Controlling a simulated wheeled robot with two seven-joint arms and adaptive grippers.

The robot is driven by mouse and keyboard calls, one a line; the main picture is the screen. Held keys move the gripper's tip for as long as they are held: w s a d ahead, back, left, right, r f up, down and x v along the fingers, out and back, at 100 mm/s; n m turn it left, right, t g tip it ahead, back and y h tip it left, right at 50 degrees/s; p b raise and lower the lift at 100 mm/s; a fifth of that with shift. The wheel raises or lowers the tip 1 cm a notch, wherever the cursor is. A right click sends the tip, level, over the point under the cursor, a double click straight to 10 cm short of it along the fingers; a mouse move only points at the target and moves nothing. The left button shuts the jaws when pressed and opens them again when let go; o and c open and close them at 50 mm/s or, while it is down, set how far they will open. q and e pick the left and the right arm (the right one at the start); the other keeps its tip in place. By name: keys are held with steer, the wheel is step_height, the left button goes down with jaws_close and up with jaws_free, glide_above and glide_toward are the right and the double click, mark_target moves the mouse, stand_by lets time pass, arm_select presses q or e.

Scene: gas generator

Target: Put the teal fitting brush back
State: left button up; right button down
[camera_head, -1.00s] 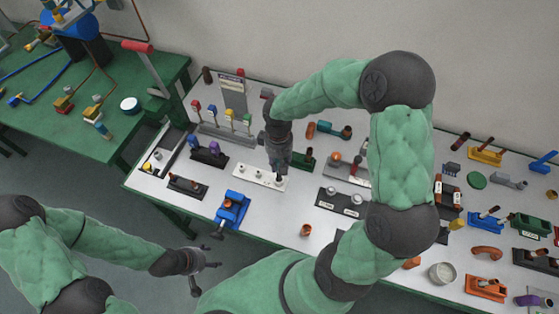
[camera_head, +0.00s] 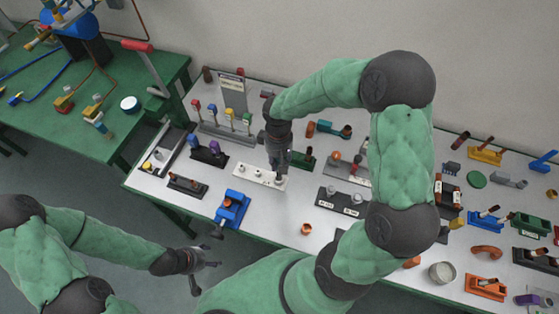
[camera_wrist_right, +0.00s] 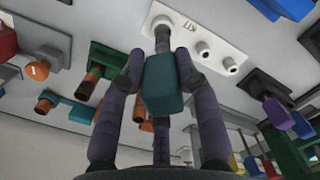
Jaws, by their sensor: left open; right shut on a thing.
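The teal fitting brush (camera_wrist_right: 164,88) is gripped in my right gripper (camera_wrist_right: 158,66), its teal handle between the fingers. Its grey shaft points at one end of a white block (camera_wrist_right: 205,42) with several round sockets. Whether the tip is in a socket or just over it, I cannot tell. In the head view my right gripper (camera_head: 278,156) points down over the right part of the white block (camera_head: 246,175) and hides the brush. My left gripper (camera_head: 203,277) is open and empty, off the table's front edge at lower left.
A blue clamp (camera_head: 232,209) stands in front of the white block. A dark green block (camera_head: 303,160) and a dark two-post stand (camera_head: 340,203) are to its right. A rack with coloured tools (camera_head: 228,128) stands behind. A copper cup (camera_head: 306,229) is near the front edge.

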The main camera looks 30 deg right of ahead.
steer(key=shift+f+b, duration=2.15)
steer(key=shift+f, duration=0.65)
steer(key=c, duration=0.8)
jaws_free()
steer(key=shift+r, duration=0.15)
steer(key=r, duration=1.1)
steer(key=shift+w+d+r, duration=0.1)
steer(key=shift+w+r, duration=0.3)
